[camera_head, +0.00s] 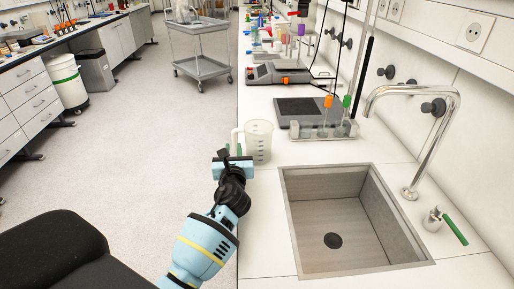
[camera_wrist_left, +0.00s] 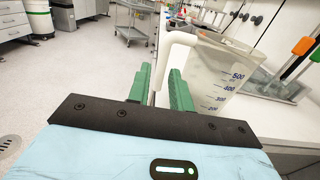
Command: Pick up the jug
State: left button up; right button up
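The jug (camera_head: 259,142) is a clear measuring jug with a white handle. It stands upright at the left edge of the white counter, left of and beyond the sink. In the left wrist view the jug (camera_wrist_left: 220,75) shows blue volume marks, and its handle comes down between the green fingers. My left gripper (camera_head: 233,156) is at the handle side of the jug. The fingertips are partly hidden in the head view. My right gripper is not in view.
A sink (camera_head: 333,240) with a chrome tap (camera_head: 428,140) is to the right of the jug. Open floor lies left of the counter, with a grey cart (camera_head: 203,67) farther back.

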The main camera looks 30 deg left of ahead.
aim_at(234, 142)
pick_arm(q)
jog(key=x, duration=0.5)
jog(key=shift+w+d, duration=0.1)
jog(key=shift+r, duration=0.1)
grip_shut()
jog(key=shift+r, duration=0.1)
